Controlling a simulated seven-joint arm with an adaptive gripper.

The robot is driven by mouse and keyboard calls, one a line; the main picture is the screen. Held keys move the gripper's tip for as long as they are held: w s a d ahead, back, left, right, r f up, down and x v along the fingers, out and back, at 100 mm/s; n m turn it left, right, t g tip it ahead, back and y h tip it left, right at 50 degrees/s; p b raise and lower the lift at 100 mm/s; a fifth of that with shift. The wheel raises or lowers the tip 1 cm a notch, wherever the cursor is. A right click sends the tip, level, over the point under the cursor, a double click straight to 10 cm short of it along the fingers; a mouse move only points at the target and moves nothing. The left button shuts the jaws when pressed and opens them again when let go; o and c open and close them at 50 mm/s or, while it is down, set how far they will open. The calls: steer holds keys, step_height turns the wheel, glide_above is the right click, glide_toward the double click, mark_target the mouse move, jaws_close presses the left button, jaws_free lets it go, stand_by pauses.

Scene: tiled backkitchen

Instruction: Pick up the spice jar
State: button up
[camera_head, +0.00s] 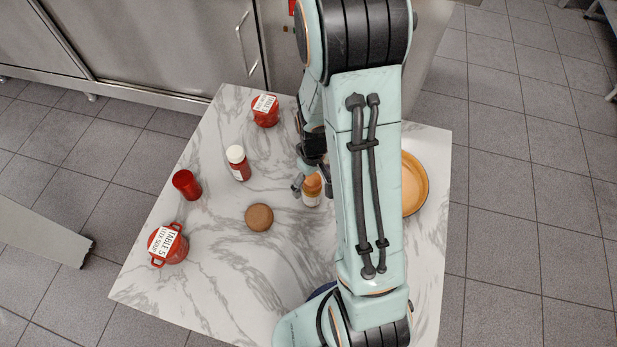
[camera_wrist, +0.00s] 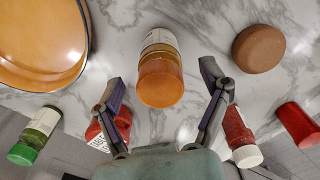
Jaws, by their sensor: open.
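A jar with an orange-brown lid and a pale label (camera_head: 311,199) stands on the marble table, partly hidden by my arm in the head view. In the wrist view the same jar (camera_wrist: 160,80) lies between my two fingers, with a gap on each side. My gripper (camera_wrist: 162,78) is open and empty; in the head view my gripper (camera_head: 312,186) is at the jar, partly hidden. Two other jars show: a red one with a white cap (camera_head: 240,168), and one with a green cap (camera_wrist: 35,134) seen only in the wrist view.
A brown round thing (camera_head: 259,217) sits left of the jar, and an orange dish (camera_head: 415,184) right of it behind my arm. A red cup (camera_head: 186,184) and two labelled red pots (camera_head: 166,250) (camera_head: 265,116) stand farther off. The table's front left is clear.

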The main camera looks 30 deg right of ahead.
steer(key=shift+f, duration=0.95)
steer(key=c, duration=1.3)
steer(key=shift+r, duration=0.15)
